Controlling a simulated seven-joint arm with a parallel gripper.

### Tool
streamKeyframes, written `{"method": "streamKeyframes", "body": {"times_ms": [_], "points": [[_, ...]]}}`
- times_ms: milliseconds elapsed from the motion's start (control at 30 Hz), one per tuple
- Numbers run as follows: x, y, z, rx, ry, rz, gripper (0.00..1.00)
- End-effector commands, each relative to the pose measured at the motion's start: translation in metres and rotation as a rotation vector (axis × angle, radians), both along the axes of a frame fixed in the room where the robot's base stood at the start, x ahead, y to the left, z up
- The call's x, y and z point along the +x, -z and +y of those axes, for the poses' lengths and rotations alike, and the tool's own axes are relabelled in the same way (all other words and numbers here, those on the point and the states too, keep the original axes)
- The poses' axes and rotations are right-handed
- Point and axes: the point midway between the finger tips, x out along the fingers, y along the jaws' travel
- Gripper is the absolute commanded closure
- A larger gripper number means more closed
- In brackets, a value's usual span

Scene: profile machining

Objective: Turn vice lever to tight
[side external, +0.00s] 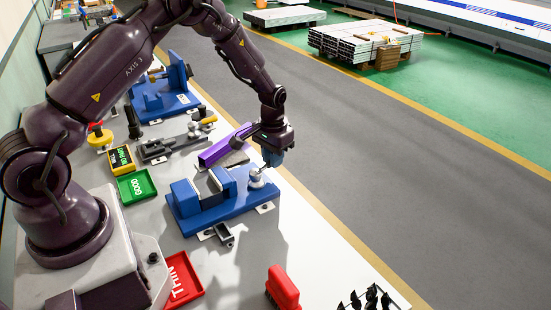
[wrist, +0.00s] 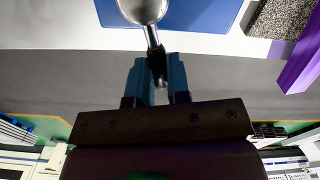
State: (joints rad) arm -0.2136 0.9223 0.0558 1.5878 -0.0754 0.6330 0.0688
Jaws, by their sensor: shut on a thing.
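The blue vice (side external: 228,205) stands on the light bench, with pale plates at its jaws. Its lever has a round silver hub (side external: 257,178) at the vice's right end. In the wrist view the lever's hub (wrist: 143,10) is at the top edge, and a thin rod (wrist: 152,38) runs down from it to a dark end. My gripper (side external: 272,158) is beside the hub, pointing down. In the wrist view my gripper (wrist: 158,68) has its two blue fingers shut on the lever's dark end. The exact contact is partly hidden in the side view.
A purple profile (side external: 222,148) lies just behind the vice, near my gripper. A second blue fixture (side external: 165,98) stands farther back. Green GOOD (side external: 137,186) and red THIN (side external: 183,280) trays lie left of the vice. A red object (side external: 282,287) stands at the front.

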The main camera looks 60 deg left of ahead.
Motion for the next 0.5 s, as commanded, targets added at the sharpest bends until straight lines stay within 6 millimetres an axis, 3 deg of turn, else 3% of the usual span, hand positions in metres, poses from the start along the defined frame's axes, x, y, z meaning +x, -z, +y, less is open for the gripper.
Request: {"method": "streamKeyframes", "body": {"times_ms": [500], "points": [[-0.014,-0.001,0.026,0.000,-0.490,0.002,1.00]]}}
